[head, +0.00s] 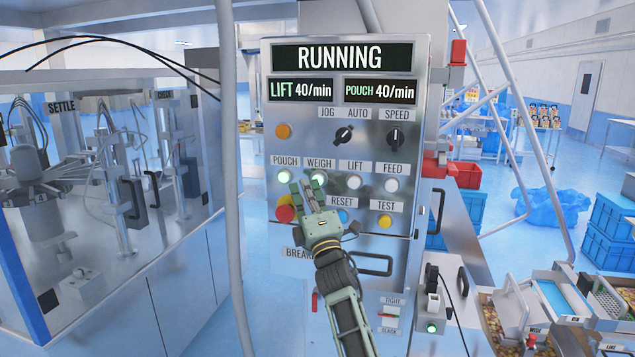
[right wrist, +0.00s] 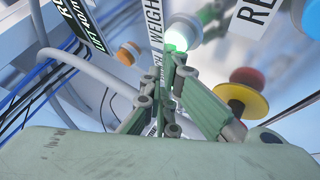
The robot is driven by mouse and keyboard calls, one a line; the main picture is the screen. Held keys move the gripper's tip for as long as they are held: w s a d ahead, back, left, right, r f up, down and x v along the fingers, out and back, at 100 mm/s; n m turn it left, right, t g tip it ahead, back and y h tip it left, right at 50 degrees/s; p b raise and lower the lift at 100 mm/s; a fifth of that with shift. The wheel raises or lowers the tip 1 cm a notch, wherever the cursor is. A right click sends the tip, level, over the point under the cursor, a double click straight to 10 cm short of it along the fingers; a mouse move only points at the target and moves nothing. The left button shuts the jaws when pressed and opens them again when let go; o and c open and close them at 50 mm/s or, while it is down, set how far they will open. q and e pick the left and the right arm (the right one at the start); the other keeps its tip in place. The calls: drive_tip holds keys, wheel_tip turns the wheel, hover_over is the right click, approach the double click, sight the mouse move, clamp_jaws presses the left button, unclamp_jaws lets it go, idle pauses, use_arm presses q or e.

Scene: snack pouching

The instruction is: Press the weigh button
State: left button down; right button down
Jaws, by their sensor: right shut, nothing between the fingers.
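The weigh button (head: 319,177) is a round pale button under the WEIGH label (head: 318,163) on the grey control panel (head: 433,70). It appears lit. My right gripper (head: 308,186) is shut and empty, with its fingertips at the lower left of the weigh button in the head view. In the right wrist view the shut fingers (right wrist: 172,62) point at a glowing button (right wrist: 184,30) beside the WEIGH label (right wrist: 154,20). The fingertips overlap its lower edge; I cannot tell whether they touch it. My left gripper is out of view.
The lit pouch button (head: 284,177) is close left of my fingers. A red mushroom button (head: 285,213) with a yellow collar (right wrist: 240,105) sits just below. Lift (head: 355,184) and feed (head: 391,184) buttons are to the right. The panel display (head: 341,57) reads RUNNING.

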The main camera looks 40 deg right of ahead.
drive_tip(key=shift+w+d+b, duration=0.35)
drive_tip(key=shift+d+b, duration=0.05)
drive_tip(key=shift+b, duration=0.05)
idle(0.5)
idle(0.3)
drive_tip(key=shift+s+a+p, duration=0.3)
drive_tip(key=shift+s+a, duration=0.35)
drive_tip(key=s+a, duration=0.1)
drive_tip(key=a, duration=0.1)
drive_tip(key=s+a+p, duration=0.1)
drive_tip(key=s+a, duration=0.1)
drive_tip(key=shift+s, duration=0.1)
drive_tip(key=shift+d, duration=0.1)
idle(0.8)
